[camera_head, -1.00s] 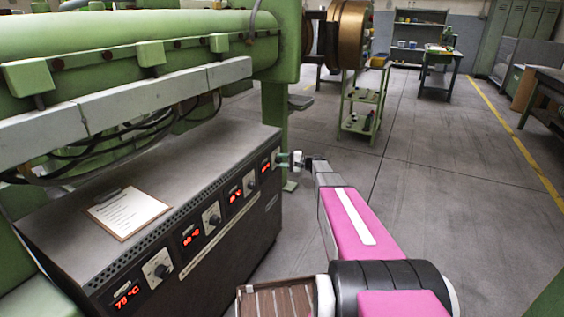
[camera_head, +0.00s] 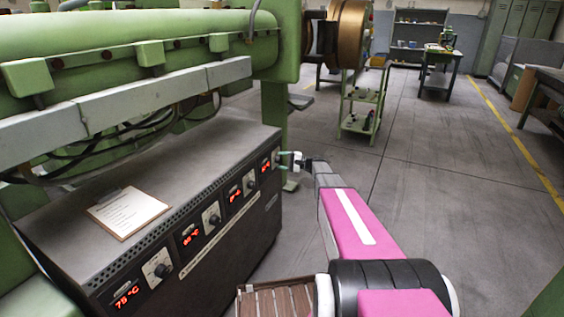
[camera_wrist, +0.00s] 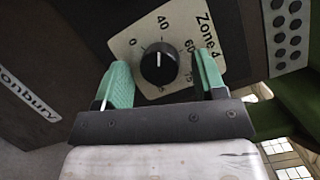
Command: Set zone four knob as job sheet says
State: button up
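The zone four knob (camera_wrist: 159,68) is black and round with a white mark. It sits on a pale dial plate (camera_wrist: 131,48) labelled "Zone 4". The mark points up in the wrist view, roughly toward 40. My gripper (camera_wrist: 162,60) has one green finger on each side of the knob, with gaps between fingers and knob, so it is open. In the head view my gripper (camera_head: 283,159) is at the far right end of the dark control cabinet (camera_head: 235,240) and hides the knob. The job sheet (camera_head: 127,212) lies on a clipboard on the cabinet top; its writing is too small to read.
Other knobs (camera_head: 158,265) and red displays (camera_head: 127,295) line the cabinet front. The green extruder (camera_head: 130,45) with hanging cables stands above and behind. A green shelf cart (camera_head: 362,105) stands farther back. The floor (camera_head: 450,190) to the right is clear.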

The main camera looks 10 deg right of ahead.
jog(key=v, duration=1)
jog(key=shift+s+d, duration=0.2)
jog(key=shift+d, duration=0.15)
jog(key=s+a+f+n+g+h, duration=0.2)
jog(key=s+a+f+h, duration=0.15)
jog(key=s+a, duration=0.4)
jog(key=s+a+f+n+g+h, duration=0.1)
jog(key=s+a+f+g+h, duration=0.3)
jog(key=s, duration=0.7)
jog(key=s+r+n+h, duration=0.1)
jog(key=s+n+h, duration=0.3)
jog(key=s+h, duration=0.6)
jog(key=s, duration=0.6)
jog(key=shift+d+r+t, duration=0.25)
jog(key=shift+d+t, duration=0.1)
jog(key=shift+t, duration=0.05)
